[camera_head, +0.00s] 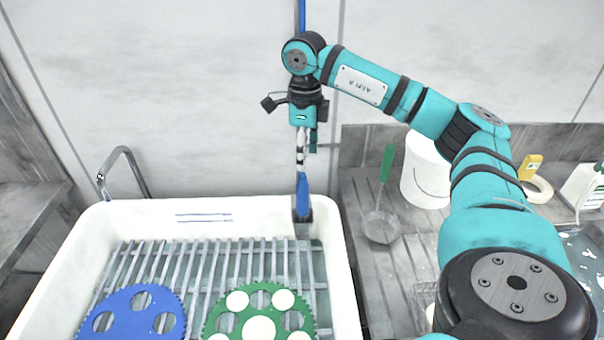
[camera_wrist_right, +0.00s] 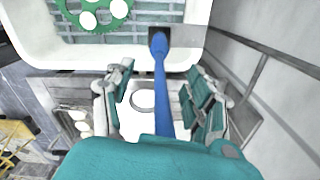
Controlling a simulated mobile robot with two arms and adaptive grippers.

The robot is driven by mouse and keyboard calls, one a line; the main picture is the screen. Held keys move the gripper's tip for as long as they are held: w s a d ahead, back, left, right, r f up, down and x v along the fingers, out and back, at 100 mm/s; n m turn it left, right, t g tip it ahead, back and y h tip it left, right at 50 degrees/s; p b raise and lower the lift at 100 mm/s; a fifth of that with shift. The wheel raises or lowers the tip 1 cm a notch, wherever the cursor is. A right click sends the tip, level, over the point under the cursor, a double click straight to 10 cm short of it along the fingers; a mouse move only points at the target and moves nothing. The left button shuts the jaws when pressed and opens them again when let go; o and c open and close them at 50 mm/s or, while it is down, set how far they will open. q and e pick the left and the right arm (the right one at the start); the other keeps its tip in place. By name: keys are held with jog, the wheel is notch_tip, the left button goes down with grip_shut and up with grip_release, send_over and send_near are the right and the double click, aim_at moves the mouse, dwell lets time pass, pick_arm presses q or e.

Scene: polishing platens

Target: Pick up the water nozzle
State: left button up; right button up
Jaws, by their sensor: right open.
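The blue water nozzle (camera_head: 302,192) stands upright at the right back corner of the white sink, its lower end in a small grey holder (camera_head: 302,228). A blue hose (camera_head: 301,14) shows above my arm. My right gripper (camera_head: 304,150) points down right above the visible blue part. In the right wrist view, the blue nozzle (camera_wrist_right: 162,88) runs between the two spread fingers of my right gripper (camera_wrist_right: 161,95), with a gap on each side. The gripper is open; contact is not visible. My left gripper is in no view.
The white sink (camera_head: 344,290) has a metal rack holding a blue platen (camera_head: 120,322) and a green platen (camera_head: 229,301). A tap (camera_head: 124,160) stands behind it. On the right counter are a green-handled strainer (camera_head: 383,222), a white bucket (camera_head: 424,170) and a yellow item (camera_head: 530,166).

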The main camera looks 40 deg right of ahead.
aim_at(304, 181)
notch_tip(304, 181, down, 8)
jog(key=shift+f+p, duration=0.25)
jog(key=shift+p, duration=0.55)
jog(key=shift+a+f, duration=0.1)
jog(key=shift+f, duration=0.45)
jog(key=shift+f+p, duration=0.25)
jog(key=shift+p, duration=0.1)
jog(key=f, duration=0.2)
jog(key=f+p, duration=0.1)
jog(key=f, duration=0.1)
jog(key=shift+w+a+f, duration=0.1)
jog(key=shift+w+f, duration=0.1)
jog(key=shift+f, duration=0.15)
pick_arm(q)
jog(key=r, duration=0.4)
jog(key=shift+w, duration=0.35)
pick_arm(e)
jog(key=shift+c, duration=1.1)
grip_shut()
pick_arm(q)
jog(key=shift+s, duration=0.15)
